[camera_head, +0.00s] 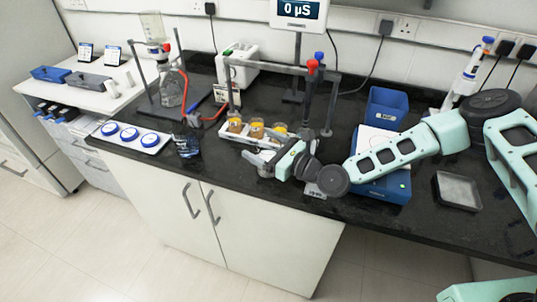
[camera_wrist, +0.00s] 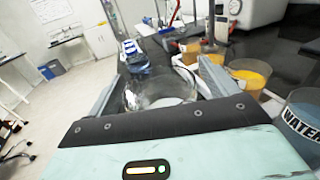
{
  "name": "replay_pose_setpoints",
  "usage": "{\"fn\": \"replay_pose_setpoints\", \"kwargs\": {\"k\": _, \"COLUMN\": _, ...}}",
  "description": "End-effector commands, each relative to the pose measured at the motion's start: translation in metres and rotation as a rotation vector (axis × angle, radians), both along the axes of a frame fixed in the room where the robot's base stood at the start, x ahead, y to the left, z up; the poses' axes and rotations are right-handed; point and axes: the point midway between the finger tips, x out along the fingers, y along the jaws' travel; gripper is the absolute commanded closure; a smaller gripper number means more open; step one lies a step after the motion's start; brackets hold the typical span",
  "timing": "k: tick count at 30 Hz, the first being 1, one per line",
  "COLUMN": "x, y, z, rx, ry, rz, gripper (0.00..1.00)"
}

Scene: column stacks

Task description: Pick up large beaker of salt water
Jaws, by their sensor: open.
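A clear glass beaker (camera_wrist: 158,90) stands between my gripper's fingers in the wrist view. Its contents are hard to make out and no label on it is readable. In the head view only a bit of this beaker (camera_head: 265,172) shows under the fingers, near the counter's front edge. My gripper (camera_wrist: 160,82) is open, with one finger on each side of the beaker; I cannot tell whether either touches it. In the head view my gripper (camera_head: 266,160) reaches left, low over the counter. Another vessel, marked "WATER" (camera_wrist: 303,128), stands right of my gripper in the wrist view.
Containers with orange contents (camera_head: 256,130) stand in a white rack just behind my gripper. A dark bluish vessel (camera_head: 187,146) stands to the left, beside a white tray with blue discs (camera_head: 130,134). A metal stand frame rises behind. The black counter (camera_head: 225,170) ends close in front.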

Motion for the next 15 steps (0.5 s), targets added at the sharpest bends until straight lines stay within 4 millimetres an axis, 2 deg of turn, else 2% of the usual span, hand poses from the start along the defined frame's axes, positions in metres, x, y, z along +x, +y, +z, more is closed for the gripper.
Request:
{"fn": "replay_pose_setpoints", "kwargs": {"k": 8, "x": 0.0019, "y": 0.0026, "z": -0.001, "rx": 0.0, "ry": 0.001, "rz": 0.0, "gripper": 0.14}}
{"fn": "replay_pose_setpoints", "kwargs": {"k": 13, "x": 0.0019, "y": 0.0025, "z": -0.0009, "rx": -0.001, "ry": 0.001, "rz": 0.0, "gripper": 0.61}}
{"fn": "replay_pose_setpoints", "kwargs": {"k": 14, "x": 0.0019, "y": 0.0025, "z": -0.0008, "rx": -0.001, "ry": 0.001, "rz": 0.0, "gripper": 0.68}}
{"fn": "replay_pose_setpoints", "kwargs": {"k": 15, "x": 0.002, "y": 0.0025, "z": -0.0001, "rx": 0.001, "ry": -0.001, "rz": 0.0, "gripper": 0.68}}
